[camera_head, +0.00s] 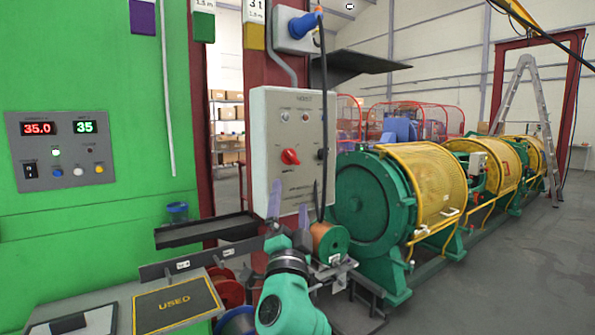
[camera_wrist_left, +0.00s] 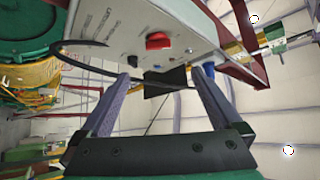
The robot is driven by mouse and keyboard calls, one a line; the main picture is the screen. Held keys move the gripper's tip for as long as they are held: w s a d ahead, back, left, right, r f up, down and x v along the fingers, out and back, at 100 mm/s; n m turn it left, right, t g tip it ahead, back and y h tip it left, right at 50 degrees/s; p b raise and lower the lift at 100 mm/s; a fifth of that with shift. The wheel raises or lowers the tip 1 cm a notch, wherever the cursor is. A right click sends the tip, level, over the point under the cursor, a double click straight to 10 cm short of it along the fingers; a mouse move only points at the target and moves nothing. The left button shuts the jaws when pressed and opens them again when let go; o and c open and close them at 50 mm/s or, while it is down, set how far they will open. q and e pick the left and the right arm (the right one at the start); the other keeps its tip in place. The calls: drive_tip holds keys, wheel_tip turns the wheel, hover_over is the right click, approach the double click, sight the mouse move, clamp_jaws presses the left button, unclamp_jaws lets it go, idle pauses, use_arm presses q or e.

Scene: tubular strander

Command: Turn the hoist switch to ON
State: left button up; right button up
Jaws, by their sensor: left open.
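The hoist control box (camera_head: 262,130) is a light grey panel fixed on the dark red post. Its red rotary switch (camera_head: 290,157) sits mid-panel in the head view; the position lettering is too small to read. The red switch also shows in the left wrist view (camera_wrist_left: 158,40), above and beyond the fingertips. My left gripper (camera_head: 288,208) is open and empty, its two purple-grey fingers pointing up below the switch, apart from it. In the left wrist view the open fingers (camera_wrist_left: 161,80) have a clear gap between them. My right gripper is not in view.
A black cable (camera_head: 323,110) hangs down the box's right side. A dark shelf (camera_head: 358,65) juts out at upper right. A black tray (camera_head: 205,230) and a copper-coloured spool (camera_head: 328,240) lie below. Green strander drums with yellow guards (camera_head: 425,180) stand right.

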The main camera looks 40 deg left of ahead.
sight(291, 159)
use_arm(q)
drive_tip(key=p+x, duration=0.1)
drive_tip(key=x, duration=0.3)
drive_tip(key=p+x, duration=0.1)
drive_tip(key=x, duration=0.4)
drive_tip(key=p+x, duration=0.2)
drive_tip(key=x, duration=0.3)
drive_tip(key=shift+a+f, duration=0.3)
drive_tip(key=shift+a, duration=0.05)
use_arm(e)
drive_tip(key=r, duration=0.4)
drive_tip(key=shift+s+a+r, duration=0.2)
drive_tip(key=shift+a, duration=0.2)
